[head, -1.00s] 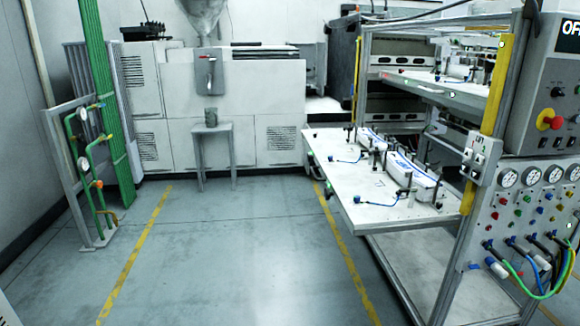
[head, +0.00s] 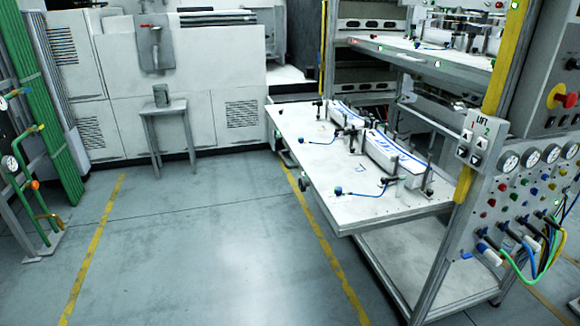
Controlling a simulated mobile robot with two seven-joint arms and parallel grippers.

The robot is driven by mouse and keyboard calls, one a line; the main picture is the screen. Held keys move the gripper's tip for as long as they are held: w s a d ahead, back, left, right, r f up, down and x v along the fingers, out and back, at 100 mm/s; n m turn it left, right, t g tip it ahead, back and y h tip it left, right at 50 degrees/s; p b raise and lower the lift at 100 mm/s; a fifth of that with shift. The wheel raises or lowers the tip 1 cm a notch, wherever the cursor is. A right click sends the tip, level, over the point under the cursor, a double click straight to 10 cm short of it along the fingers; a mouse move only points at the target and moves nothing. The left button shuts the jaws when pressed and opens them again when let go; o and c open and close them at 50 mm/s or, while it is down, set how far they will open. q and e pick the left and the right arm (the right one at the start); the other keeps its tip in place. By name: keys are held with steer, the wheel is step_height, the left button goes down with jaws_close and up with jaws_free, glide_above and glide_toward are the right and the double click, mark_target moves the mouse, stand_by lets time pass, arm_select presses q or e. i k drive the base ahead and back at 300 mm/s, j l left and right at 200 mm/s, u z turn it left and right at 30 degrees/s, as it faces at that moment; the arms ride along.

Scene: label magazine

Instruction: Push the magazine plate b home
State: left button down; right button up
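A white magazine plate (head: 300,172) juts out to the left from the lower level of the metal rack on the right. It carries clamps, blue hoses and long white-and-blue blocks (head: 393,154). A second, similar plate (head: 420,60) is at the upper level of the rack, partly cut off by the frame and the posts. I cannot read a letter on either plate, so I cannot tell which is b. Neither of my grippers is in view.
A yellow-striped post (head: 492,85) and a lift button box (head: 479,138) stand at the rack's front. Gauges and cables are at the right. A small stool (head: 165,110) stands by the cabinets. The floor (head: 210,230) left of the plate is clear.

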mark_target(324, 162)
steer(key=i+l+z, duration=0.2)
steer(key=i, duration=0.8)
steer(key=i+l+z, duration=0.15)
steer(key=i, duration=0.9)
